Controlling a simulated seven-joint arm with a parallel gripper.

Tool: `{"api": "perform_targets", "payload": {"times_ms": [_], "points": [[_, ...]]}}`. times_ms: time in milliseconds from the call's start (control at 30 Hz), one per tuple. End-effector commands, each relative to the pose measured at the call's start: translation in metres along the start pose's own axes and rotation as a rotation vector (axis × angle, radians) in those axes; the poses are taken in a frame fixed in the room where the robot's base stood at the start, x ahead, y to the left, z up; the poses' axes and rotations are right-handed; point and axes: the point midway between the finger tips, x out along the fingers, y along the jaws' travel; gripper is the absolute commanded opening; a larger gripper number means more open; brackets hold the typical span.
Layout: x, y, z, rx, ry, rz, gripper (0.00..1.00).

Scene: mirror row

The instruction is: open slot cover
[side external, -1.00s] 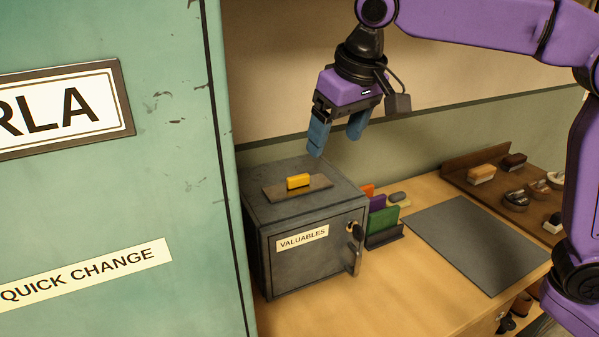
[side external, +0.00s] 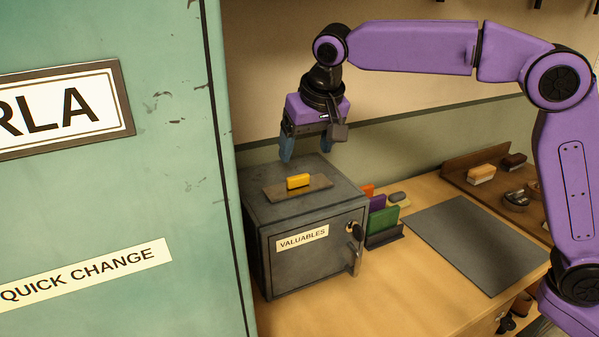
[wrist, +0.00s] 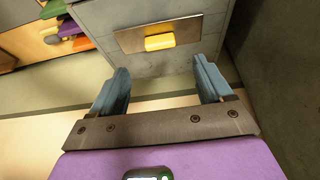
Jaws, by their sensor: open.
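The slot cover is a flat brown plate (side external: 272,194) with a yellow block-shaped knob (side external: 298,181), lying on top of the grey safe (side external: 285,262) labelled VALUABLES. My gripper (side external: 307,156) is above the back part of the safe top, behind the knob and apart from it. In the wrist view my gripper (wrist: 163,85) is open, with its two blue fingers spread and nothing between them. The knob (wrist: 160,42) and plate (wrist: 130,39) show ahead of the fingertips, near the middle. Any slot under the plate is hidden.
A large green cabinet (side external: 110,215) stands in the left foreground. The wall runs close behind the safe.

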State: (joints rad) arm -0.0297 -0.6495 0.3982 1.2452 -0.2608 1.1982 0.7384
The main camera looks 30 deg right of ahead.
Motion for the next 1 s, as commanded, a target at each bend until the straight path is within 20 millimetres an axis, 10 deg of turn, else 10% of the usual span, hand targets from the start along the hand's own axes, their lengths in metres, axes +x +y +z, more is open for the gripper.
{"api": "perform_targets", "payload": {"times_ms": [400,900,1000], "points": [[0.070,0.000,0.000,0.000,0.000,0.002,0.79],[0.084,0.000,0.000,0.000,0.001,0.000,0.79],[0.084,0.000,0.000,0.000,0.001,0.000,0.46]]}}
